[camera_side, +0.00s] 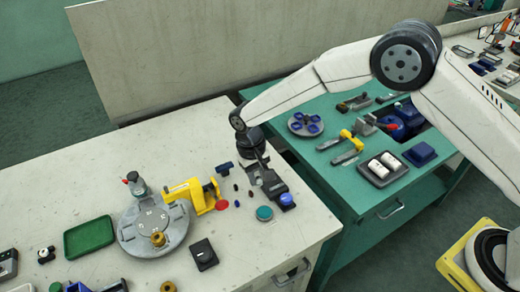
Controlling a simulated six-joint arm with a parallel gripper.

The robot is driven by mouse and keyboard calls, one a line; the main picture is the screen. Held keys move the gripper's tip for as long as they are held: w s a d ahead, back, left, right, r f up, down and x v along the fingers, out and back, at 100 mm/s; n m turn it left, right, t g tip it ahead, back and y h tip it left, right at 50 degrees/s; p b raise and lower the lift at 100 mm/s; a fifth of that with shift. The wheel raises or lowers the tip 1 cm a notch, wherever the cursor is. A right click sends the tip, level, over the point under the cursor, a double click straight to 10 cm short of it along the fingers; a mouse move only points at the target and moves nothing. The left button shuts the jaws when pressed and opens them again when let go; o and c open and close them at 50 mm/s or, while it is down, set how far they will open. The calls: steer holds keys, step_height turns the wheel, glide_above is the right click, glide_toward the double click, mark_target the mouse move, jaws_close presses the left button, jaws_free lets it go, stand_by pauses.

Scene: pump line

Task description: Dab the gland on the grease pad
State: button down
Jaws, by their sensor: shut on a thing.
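My gripper (279,196) is dark and points down over the right part of the pale table. It is shut on a small blue round piece (287,199) at its tip. This may be the gland, but it is too small to be sure. A teal round pad (264,213) lies just left of the blue piece, apart from it in the picture. It may be the grease pad. A flat red disc (221,205) lies further left. The fingers partly hide the held piece, and I cannot tell its height above the table.
A black block (203,254) lies in front. A green tray (89,237) is at far left. The green bench (325,165) at right holds several parts.

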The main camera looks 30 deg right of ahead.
mark_target(264, 212)
steer(key=shift+s+a+r, duration=0.1)
steer(key=shift+s+a, duration=0.1)
steer(key=shift+s, duration=0.8)
steer(key=shift+s+a+r, duration=0.1)
steer(key=shift+s+a, duration=0.1)
steer(key=shift+s, duration=0.75)
steer(key=shift+f, duration=0.15)
steer(key=shift+f, duration=2.95)
steer(key=shift+f, duration=0.5)
step_height(264, 212, up, 7)
steer(key=shift+w, duration=0.1)
